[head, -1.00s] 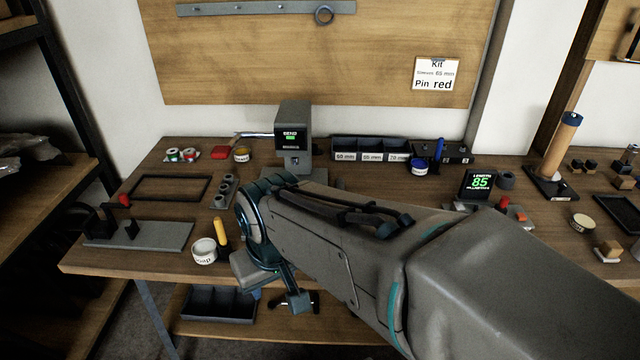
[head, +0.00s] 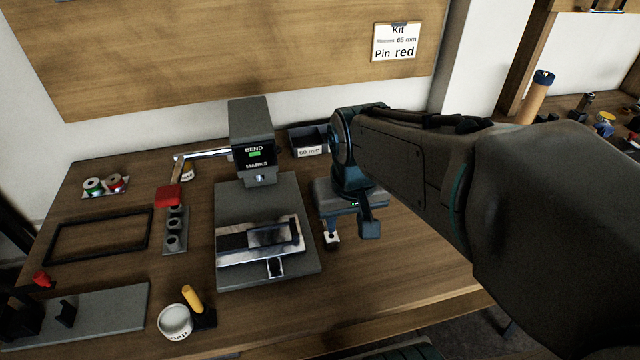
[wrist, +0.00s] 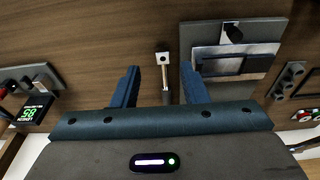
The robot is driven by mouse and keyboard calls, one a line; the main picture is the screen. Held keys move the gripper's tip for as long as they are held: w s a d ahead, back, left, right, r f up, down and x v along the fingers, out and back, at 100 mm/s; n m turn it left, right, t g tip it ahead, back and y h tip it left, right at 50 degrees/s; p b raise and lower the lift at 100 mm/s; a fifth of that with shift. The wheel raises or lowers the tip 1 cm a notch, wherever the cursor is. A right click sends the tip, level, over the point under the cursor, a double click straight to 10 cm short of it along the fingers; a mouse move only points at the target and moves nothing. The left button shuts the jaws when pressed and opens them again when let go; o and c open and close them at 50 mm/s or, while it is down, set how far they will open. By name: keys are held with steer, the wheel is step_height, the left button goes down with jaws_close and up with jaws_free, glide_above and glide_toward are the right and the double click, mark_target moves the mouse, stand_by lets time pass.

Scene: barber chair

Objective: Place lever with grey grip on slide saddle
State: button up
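A small lever (wrist: 164,76) shows between my fingers in the wrist view, with a pale square end with a dark hole and a thin shaft running toward my palm. Its pale end also shows in the head view (head: 332,238), on the table right of the bending press. Its grip is mostly hidden. My gripper (wrist: 160,68) is open, its blue fingers apart on either side of the lever, with no clear contact. In the head view my gripper (head: 349,228) is low over the table. The press's shiny slide (head: 258,242) has a small front fitting (head: 274,267), perhaps the saddle.
A grey bin (head: 308,142) is behind my gripper. A white pot (head: 175,321) and yellow handle (head: 192,298) are at front left. The table's front right is clear.

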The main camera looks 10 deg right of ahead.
steer(key=w+f+g+b, duration=0.15)
steer(key=w+f, duration=0.25)
steer(key=w, duration=0.7)
steer(key=shift+g, duration=0.35)
step_height(320, 180, down, 13)
steer(key=shift+s+d+f, duration=0.15)
jaws_close()
